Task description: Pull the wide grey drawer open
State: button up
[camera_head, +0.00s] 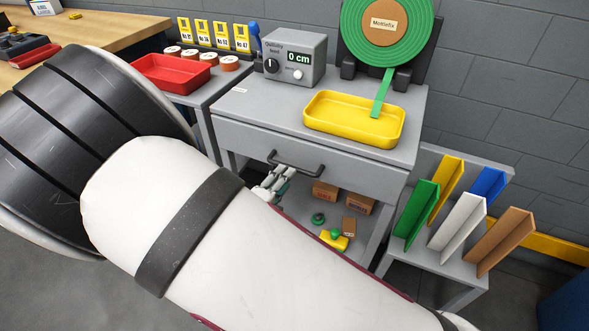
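The wide grey drawer (350,172) is the front panel under the top of the grey bench, and it looks shut. Its dark bar handle (297,166) is at the middle of the panel. My gripper (277,177) is just below and left of the handle, partly behind my own white arm. Its light fingers are close to the handle's left part; I cannot tell whether they touch it. Whether the fingers are open or shut does not show clearly.
A yellow tray (320,116), a grey box reading 0 cm (297,72) and a green reel (352,18) are on the bench. Small cartons (358,204) lie on its lower shelf. A low rack with coloured panels (425,255) stands at right. A red tray (170,88) is at left.

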aim_at(294, 167)
jog(key=b+x, duration=0.1)
jog(key=x, duration=0.5)
jog(key=shift+w+d, duration=0.1)
jog(key=shift+w, duration=0.2)
grip_shut()
